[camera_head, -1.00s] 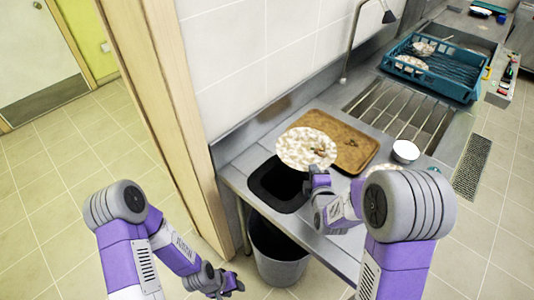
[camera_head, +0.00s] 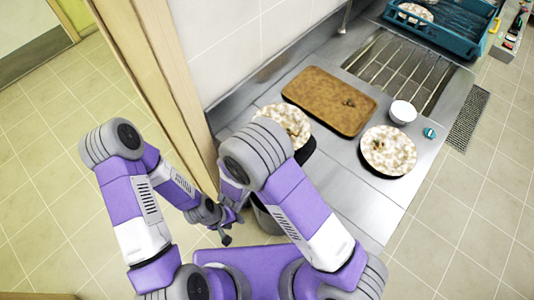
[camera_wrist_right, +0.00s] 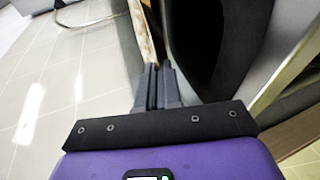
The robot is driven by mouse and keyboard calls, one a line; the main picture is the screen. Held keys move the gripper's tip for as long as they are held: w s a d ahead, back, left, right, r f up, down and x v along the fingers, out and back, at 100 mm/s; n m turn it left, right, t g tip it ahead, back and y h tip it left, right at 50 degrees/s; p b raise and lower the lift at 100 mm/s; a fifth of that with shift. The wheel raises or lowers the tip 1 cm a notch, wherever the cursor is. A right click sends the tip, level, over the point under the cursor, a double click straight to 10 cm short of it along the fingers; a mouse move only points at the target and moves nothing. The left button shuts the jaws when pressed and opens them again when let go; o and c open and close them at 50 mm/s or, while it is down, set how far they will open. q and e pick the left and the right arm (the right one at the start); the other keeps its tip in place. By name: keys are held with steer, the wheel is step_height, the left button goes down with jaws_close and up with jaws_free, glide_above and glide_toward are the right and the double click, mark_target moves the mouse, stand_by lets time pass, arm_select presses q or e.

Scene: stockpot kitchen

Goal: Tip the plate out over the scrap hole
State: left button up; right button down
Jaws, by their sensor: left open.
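The speckled plate (camera_head: 277,112) is over the scrap hole (camera_head: 307,150) at the counter's left end. A brownish patch shows on its face, and my right arm covers its lower part. In the right wrist view the plate (camera_wrist_right: 142,32) is seen nearly edge-on, so it is steeply tilted. My right gripper (camera_wrist_right: 157,82) is shut on its rim; the head view hides this gripper behind the arm. Only a dark edge of the hole shows. My left gripper (camera_head: 230,226) is open and empty, low in front of the counter.
A brown tray (camera_head: 325,92) lies behind the hole. A second speckled plate (camera_head: 388,150) and a white bowl (camera_head: 403,112) stand to the right. A blue rack (camera_head: 440,35) is beyond the sink grate. A wooden door frame (camera_head: 165,80) stands close on the left.

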steer(key=shift+s+a+f+m+h, duration=0.1)
steer(key=shift+s+f+m+h, duration=0.05)
steer(key=shift+s, duration=0.35)
steer(key=shift+s+a+f+m+h, duration=0.1)
steer(key=shift+s+m+h, duration=0.05)
steer(key=shift+s, duration=0.3)
steer(key=shift+s+r+g+p, duration=0.1)
steer(key=shift+g+p, duration=0.2)
steer(key=shift+g, duration=0.1)
steer(key=w+d+r+g+y+p, duration=0.2)
steer(key=r+g+y+p, duration=0.2)
steer(key=r+p, duration=0.4)
steer(key=w+d+r+m+g+y+p, duration=0.1)
steer(key=w+d+r+g+y+p, duration=0.1)
steer(key=r+g+y+p, duration=0.3)
steer(key=shift+r+g+y+p, duration=0.3)
steer(key=shift+r+g+p, duration=0.3)
steer(key=shift+r+p, duration=1.95)
steer(key=shift+r, duration=0.2)
steer(key=shift+s, duration=0.1)
